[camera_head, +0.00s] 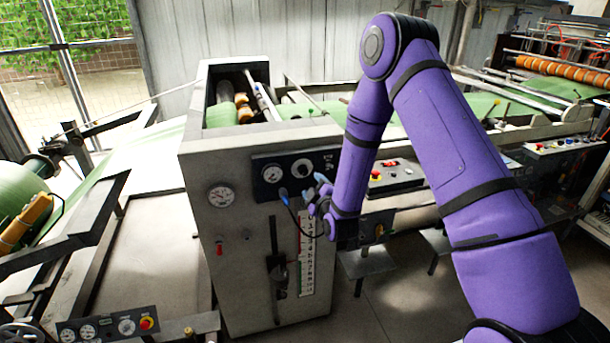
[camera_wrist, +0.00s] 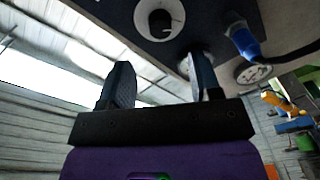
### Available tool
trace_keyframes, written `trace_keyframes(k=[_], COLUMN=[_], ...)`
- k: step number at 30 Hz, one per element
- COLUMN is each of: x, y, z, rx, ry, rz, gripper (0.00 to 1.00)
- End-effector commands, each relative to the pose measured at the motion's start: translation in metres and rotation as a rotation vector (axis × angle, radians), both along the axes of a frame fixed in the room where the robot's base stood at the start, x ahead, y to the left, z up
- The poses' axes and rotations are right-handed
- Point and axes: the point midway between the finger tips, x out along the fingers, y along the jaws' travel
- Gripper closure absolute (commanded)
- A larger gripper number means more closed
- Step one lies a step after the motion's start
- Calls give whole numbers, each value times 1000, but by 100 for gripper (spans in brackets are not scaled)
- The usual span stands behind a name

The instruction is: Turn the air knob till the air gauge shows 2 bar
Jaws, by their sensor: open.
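A black panel (camera_head: 290,160) on the front of the grey machine cabinet carries a white-faced gauge (camera_head: 272,173) and a round white dial with a dark knob (camera_head: 302,168) to its right. The gauge's reading is too small to tell. In the wrist view, the dark-centred knob (camera_wrist: 159,18) is near the top, beyond the fingertips. Another round dial is partly hidden behind the right finger. My gripper (camera_head: 318,188) is just right of and below the knob in the head view. In the wrist view, my gripper (camera_wrist: 160,65) is open, with nothing between its fingers.
A blue plug-like part (camera_head: 283,194) with a cable hangs below the panel, near my gripper; it shows in the wrist view (camera_wrist: 241,40). A second gauge (camera_head: 221,196) is on the cabinet's left. A control box (camera_head: 390,175) stands to the right.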

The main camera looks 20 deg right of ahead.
Motion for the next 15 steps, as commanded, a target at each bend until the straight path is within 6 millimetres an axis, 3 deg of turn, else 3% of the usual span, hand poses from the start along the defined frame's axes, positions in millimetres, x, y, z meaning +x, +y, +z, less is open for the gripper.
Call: trace_keyframes(k=[9, 15], x=[55, 74], y=[3, 5], z=[0, 0], rx=[1, 1], ry=[-1, 1], rz=[-1, 0], gripper=[42, 42])
